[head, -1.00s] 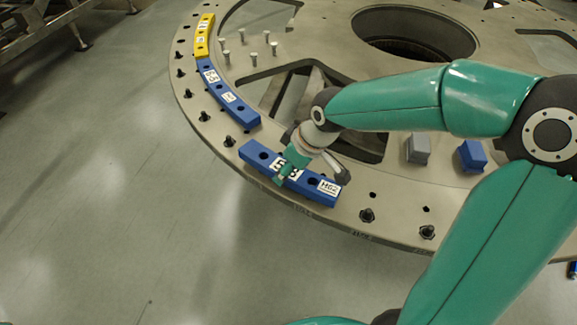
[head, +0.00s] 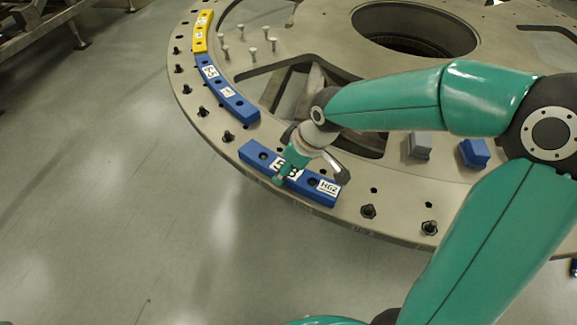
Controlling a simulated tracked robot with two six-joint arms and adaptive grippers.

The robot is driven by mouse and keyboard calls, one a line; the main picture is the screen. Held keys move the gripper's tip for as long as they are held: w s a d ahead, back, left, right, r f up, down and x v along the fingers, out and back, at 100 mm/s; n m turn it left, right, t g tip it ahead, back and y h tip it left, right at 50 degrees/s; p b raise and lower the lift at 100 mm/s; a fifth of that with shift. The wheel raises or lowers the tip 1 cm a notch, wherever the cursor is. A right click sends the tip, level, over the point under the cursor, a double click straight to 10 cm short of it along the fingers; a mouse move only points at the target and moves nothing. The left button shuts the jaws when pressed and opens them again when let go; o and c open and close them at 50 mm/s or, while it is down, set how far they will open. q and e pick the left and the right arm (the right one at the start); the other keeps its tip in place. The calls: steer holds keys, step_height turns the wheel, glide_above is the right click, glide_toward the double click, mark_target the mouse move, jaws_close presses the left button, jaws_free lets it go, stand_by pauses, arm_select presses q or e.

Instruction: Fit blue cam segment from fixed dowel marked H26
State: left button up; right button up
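A blue curved cam segment (head: 322,198) is over the near left rim of the turret plate (head: 400,200). It has dark holes, a large label partly covered by my gripper, and a smaller label that looks like HG2 or H62. My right gripper (head: 301,176) reaches down onto its middle and grips across it, one finger on the outer side and one on the inner side. Whether the segment touches the plate is hard to tell. Its underside and any dowel below are hidden. The dowel marked H26 cannot be made out. My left gripper is out of view.
Another blue segment (head: 238,104) and a yellow segment (head: 201,34) lie along the rim farther left. Dark knobs (head: 368,211) line the rim. Several upright pins (head: 252,53) stand inside. A grey block (head: 420,146) and a blue block (head: 474,154) sit on the right.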

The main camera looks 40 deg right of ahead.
steer(key=o, duration=0.4)
steer(key=shift+r, duration=0.1)
steer(key=v, duration=1.1)
steer(key=shift+r, duration=0.35)
steer(key=shift+s+d, duration=0.1)
steer(key=shift+s, duration=0.05)
